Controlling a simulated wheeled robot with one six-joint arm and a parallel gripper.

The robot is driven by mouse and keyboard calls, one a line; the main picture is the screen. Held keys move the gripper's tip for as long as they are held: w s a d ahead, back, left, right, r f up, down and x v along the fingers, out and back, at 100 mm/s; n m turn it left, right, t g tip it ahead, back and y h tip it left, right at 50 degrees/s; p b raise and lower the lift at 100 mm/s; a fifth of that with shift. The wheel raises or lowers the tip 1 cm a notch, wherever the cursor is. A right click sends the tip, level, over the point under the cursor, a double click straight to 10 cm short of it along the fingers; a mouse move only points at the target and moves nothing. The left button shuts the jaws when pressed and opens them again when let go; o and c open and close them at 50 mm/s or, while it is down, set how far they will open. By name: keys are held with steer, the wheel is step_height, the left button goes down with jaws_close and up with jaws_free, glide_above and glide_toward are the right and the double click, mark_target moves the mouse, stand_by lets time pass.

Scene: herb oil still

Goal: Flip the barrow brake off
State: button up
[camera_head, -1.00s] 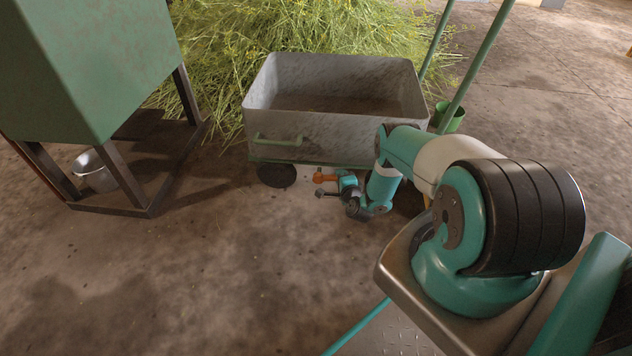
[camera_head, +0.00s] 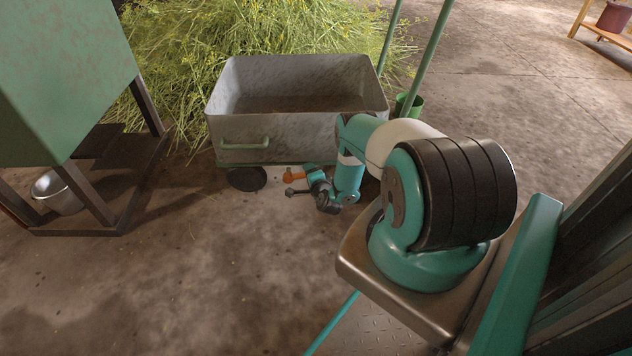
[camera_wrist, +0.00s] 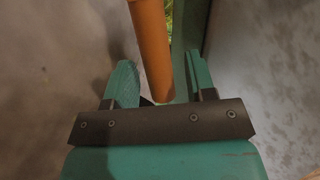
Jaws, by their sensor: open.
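The grey metal barrow (camera_head: 294,134) stands in the middle of the head view. An orange lever (camera_head: 293,174), which looks like its brake, sticks out low at its near side, right of the dark wheel (camera_head: 247,179). My gripper (camera_head: 309,174) is low beside the lever, partly hidden by my own arm. In the wrist view the orange lever (camera_wrist: 151,45) runs between the two teal fingers of my gripper (camera_wrist: 161,66). The fingers are open, with a gap visible on both sides of the lever. The lever's lower end is near the gripper's dark bar; contact cannot be told.
A green box on dark legs (camera_head: 70,80) stands at the left, with a metal bucket (camera_head: 58,194) beneath. Cut herbs (camera_head: 160,60) are heaped behind the barrow. The floor in front is clear.

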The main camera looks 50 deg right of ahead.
steer(key=p+v, duration=1.2)
steer(key=v, duration=0.5)
steer(key=shift+p, duration=0.4)
